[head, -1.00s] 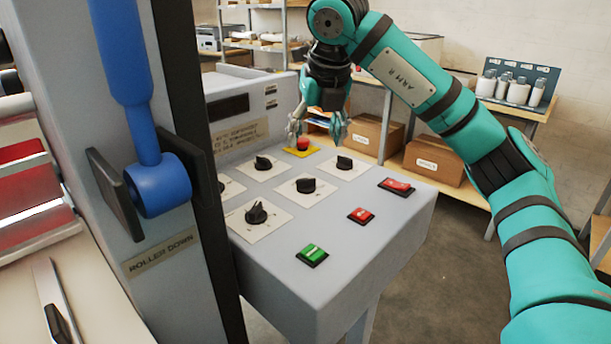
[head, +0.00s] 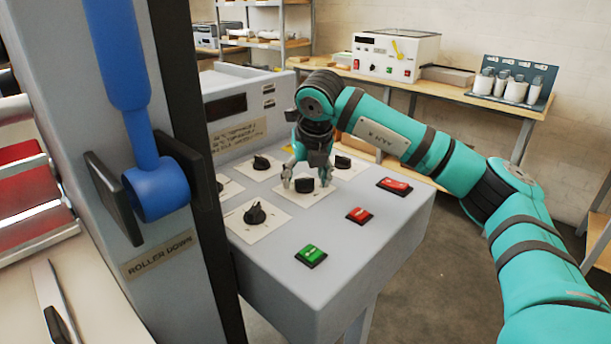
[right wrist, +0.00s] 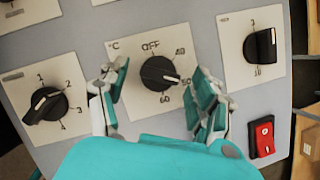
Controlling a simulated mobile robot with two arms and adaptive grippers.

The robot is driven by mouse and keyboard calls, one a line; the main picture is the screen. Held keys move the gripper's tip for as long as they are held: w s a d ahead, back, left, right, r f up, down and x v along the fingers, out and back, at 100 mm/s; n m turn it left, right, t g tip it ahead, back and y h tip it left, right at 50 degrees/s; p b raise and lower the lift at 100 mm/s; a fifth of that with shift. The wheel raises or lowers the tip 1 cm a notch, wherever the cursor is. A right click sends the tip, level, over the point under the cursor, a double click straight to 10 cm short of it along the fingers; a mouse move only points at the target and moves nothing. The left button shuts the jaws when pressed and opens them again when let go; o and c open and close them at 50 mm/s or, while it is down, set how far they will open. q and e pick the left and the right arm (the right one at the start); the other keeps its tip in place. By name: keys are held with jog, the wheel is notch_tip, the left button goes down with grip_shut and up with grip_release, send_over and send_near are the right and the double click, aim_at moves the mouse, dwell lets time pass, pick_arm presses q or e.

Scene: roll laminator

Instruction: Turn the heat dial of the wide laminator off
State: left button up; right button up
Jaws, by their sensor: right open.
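The heat dial (head: 305,185) is a black knob on a white plate, on the sloping grey control panel (head: 290,265) of the wide laminator. My right gripper (head: 306,183) is open over the dial, pointing down, with one finger on each side. In the wrist view the fingers (right wrist: 157,100) stand apart from the knob. My left gripper is out of view.
Nearby are a 1-to-4 dial (right wrist: 45,105), another dial (right wrist: 260,47) and a red rocker switch (right wrist: 262,137). A green switch (head: 311,256) sits at the panel's front. A blue roller lever (head: 130,110) stands at left. A small white laminator (head: 395,55) is on the back bench.

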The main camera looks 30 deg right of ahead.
jog(key=c, duration=1.2)
jog(key=shift+o, duration=0.2)
